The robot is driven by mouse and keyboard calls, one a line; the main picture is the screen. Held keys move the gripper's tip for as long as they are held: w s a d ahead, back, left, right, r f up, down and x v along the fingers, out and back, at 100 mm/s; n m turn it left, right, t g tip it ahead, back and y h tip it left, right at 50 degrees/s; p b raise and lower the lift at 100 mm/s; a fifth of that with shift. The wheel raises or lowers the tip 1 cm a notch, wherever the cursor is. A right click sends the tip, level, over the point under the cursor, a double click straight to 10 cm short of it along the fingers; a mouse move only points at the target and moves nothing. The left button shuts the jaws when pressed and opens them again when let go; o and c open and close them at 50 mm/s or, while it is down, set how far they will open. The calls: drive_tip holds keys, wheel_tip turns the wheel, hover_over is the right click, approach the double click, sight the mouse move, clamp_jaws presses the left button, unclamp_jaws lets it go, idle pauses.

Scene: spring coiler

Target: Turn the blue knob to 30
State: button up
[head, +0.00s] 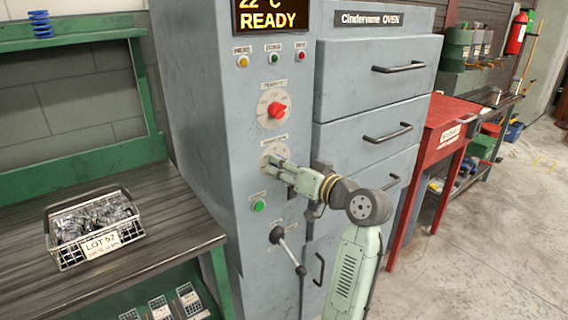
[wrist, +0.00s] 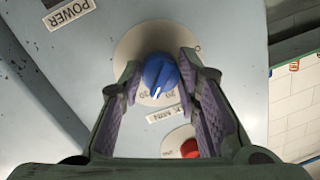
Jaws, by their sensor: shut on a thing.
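The blue knob (wrist: 161,72) sits on a round pale dial plate on the grey oven panel. In the wrist view its white pointer line points down and slightly left, near the printed 20 and 30; I cannot read the exact setting. My gripper (wrist: 160,62) has one finger on each side of the knob and is shut on it. In the head view my gripper (head: 270,164) reaches the lower dial plate (head: 273,149) from the right and hides the knob.
A red knob (head: 277,110) is on the dial above. A green button (head: 259,206) and a lever (head: 288,250) are below. The display (head: 272,16) reads 22 °C READY. Drawers with handles (head: 388,133) are at right, and a wire basket (head: 95,230) stands on the left bench.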

drive_tip(key=shift+m, duration=0.4)
drive_tip(key=o, duration=1.2)
drive_tip(key=shift+c, duration=0.2)
drive_tip(key=v, duration=1.2)
drive_tip(key=shift+s+d+f, duration=0.1)
drive_tip(key=shift+f, duration=0.05)
